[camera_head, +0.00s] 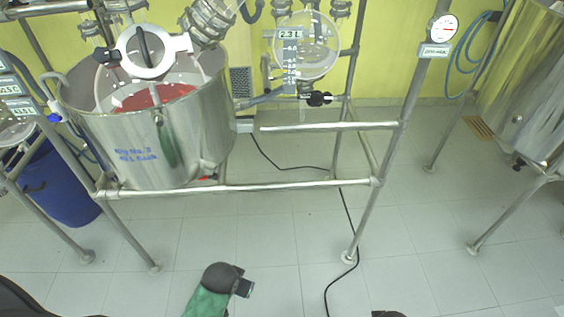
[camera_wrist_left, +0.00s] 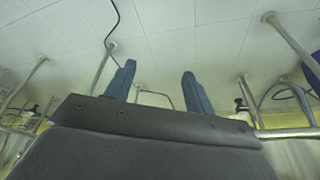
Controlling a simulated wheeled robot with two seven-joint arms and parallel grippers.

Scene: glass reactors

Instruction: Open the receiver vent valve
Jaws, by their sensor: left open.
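The glass receiver (camera_head: 308,48) hangs on the metal frame right of the steel vessel, with a "2.3 L" tag and a scale on it. A small valve with a black handle (camera_head: 319,98) sits just below it. Metal clamped fittings (camera_head: 283,8) stand above it; I cannot tell which part is the vent valve. My left gripper (camera_wrist_left: 160,82) is open, its two blue fingers apart with nothing between them. In the head view a green and black part of my arm shows low over the floor, well away from the receiver. My right gripper is not in view.
A large steel vessel (camera_head: 185,135) with red contents stands left in the pipe frame (camera_head: 280,185). A pressure gauge (camera_head: 442,28) is on the upright at right. A blue drum (camera_head: 60,185) stands at left. A black cable (camera_head: 345,210) crosses the otherwise clear tiled floor.

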